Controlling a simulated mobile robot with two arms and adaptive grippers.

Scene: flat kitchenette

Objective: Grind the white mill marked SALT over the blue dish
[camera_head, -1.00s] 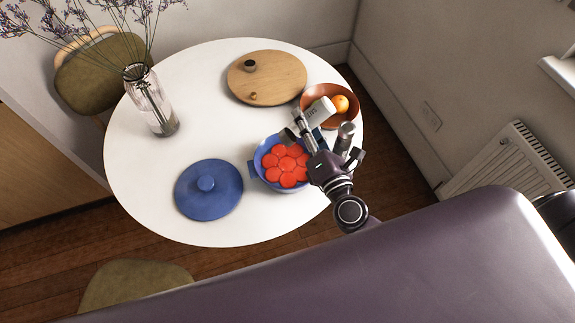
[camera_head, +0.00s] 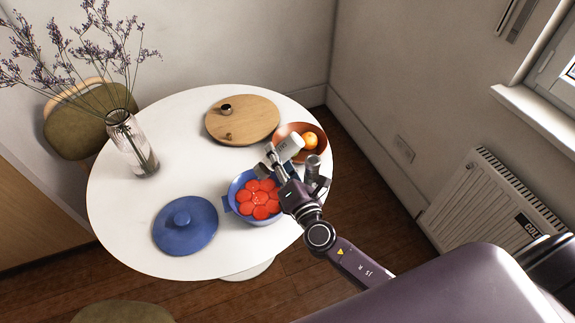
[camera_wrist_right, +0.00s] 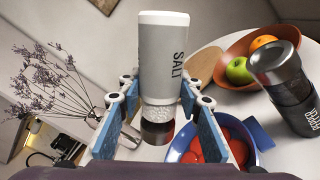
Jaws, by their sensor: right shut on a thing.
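My right gripper (camera_head: 277,166) is shut on the white mill (camera_head: 288,147). In the right wrist view the mill (camera_wrist_right: 163,60) shows the word SALT and sits between the blue pads of the gripper (camera_wrist_right: 158,112). The blue dish (camera_head: 231,191) holds several red slices (camera_head: 259,210) and also shows in the right wrist view (camera_wrist_right: 262,137). Small pale specks seem to show on the slices. My left gripper is not in view.
A dark pepper mill (camera_head: 312,168) stands close right of my gripper. Behind it is a brown bowl (camera_head: 282,132) with an orange and a green apple (camera_wrist_right: 238,70). A blue lid (camera_head: 185,232), round wooden board (camera_head: 255,118) and glass vase (camera_head: 130,150) share the white table.

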